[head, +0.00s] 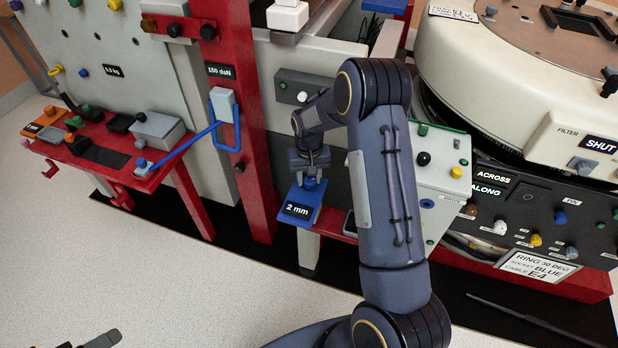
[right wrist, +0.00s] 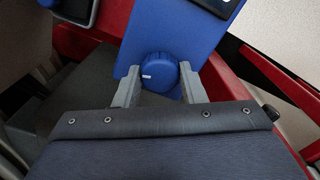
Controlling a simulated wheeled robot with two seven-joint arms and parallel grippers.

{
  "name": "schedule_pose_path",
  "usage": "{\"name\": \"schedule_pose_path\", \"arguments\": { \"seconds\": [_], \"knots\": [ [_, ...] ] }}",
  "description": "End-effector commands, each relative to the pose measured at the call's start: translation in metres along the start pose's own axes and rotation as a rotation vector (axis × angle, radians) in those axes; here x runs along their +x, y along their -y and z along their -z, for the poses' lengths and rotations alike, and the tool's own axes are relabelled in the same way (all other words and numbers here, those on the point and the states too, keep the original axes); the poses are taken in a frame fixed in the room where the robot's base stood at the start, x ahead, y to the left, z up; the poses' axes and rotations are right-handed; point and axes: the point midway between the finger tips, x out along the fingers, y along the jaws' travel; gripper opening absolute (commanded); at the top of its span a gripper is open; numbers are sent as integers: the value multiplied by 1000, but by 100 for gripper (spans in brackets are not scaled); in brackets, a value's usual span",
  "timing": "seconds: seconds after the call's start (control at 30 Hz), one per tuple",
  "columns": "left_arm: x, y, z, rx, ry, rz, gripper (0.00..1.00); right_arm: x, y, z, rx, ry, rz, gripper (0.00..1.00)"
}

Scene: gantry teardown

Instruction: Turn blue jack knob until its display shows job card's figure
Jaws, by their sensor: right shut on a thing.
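The blue jack knob (right wrist: 160,73) is round with a white mark that points left in the right wrist view. It sits on a blue jack panel (head: 301,217), whose display reads "2 mm" in the head view. My right gripper (head: 309,160) is shut on the knob, with one finger on each side of it in the right wrist view (right wrist: 158,82). In the head view the gripper largely hides the knob. A dark gripper part (head: 100,340), probably my left gripper, shows at the bottom left edge. No card that is clearly the job card can be read.
A red post (head: 252,130) with a "150 daN" display stands left of the jack. A blue hose or handle (head: 190,143) runs beside it. A white box with knobs (head: 440,170) is close on the right.

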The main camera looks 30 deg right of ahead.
Motion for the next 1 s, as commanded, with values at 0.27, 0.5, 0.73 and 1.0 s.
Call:
{"name": "schedule_pose_path", "arguments": {
  "seconds": [0.27, 0.5, 0.73, 1.0],
  "knots": [
    [2, 1, -1, 0, 0, 0, 72, 0, 0, 0, 261, 0, -1, 14],
    [1, 0, 0, 0, 0, 0, 72, 0, 0, 0, 477, 0, -1, 14],
    [-1, 0, 0, 0, 0, 0, 72, 0, 0, 0, 637, 1, -1, 14],
    [-2, -1, 1, 0, 0, 0, 72, 0, 0, 0, 747, 1, 0, 14]
  ]
}}
